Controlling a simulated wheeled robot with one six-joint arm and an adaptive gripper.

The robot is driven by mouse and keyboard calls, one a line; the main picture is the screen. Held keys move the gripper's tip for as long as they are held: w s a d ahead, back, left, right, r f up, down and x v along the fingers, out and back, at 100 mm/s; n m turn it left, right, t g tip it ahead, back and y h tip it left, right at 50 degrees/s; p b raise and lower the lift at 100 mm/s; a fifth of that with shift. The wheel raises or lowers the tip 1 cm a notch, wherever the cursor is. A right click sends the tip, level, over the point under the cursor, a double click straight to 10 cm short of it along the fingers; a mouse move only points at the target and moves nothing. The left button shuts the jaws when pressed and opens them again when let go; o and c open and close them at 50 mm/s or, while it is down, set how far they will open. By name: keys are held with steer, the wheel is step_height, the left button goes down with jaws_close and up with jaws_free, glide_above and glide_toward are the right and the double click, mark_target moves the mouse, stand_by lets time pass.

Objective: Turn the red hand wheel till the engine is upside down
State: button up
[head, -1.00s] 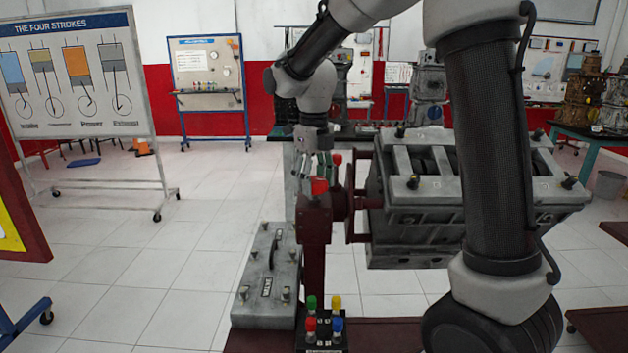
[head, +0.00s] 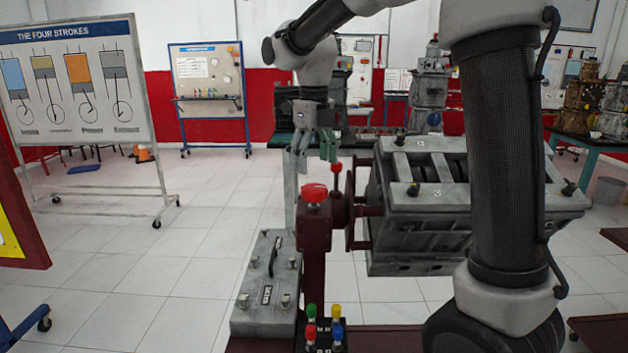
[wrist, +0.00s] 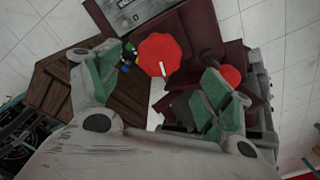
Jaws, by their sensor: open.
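The red hand wheel (head: 314,192) sits on top of a maroon post. In the wrist view it is a lobed red disc (wrist: 160,54) with a white mark. The grey engine block (head: 420,215) hangs on the maroon stand at the right, with its slotted face up; my arm hides part of it. My gripper (head: 310,152) is above and behind the wheel, apart from it. In the wrist view its green-padded fingers (wrist: 160,85) are spread wide and empty, with the wheel seen between and beyond them.
A red ball-topped lever (head: 336,168) stands close behind the wheel, and it shows by one finger in the wrist view (wrist: 231,75). A grey cover plate (head: 268,285) lies left of the post. Coloured buttons (head: 324,325) are in front. Open floor lies left.

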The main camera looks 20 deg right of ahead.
mark_target(314, 186)
step_height(314, 186, up, 5)
steer(key=shift+f, duration=0.1)
stand_by(0.3)
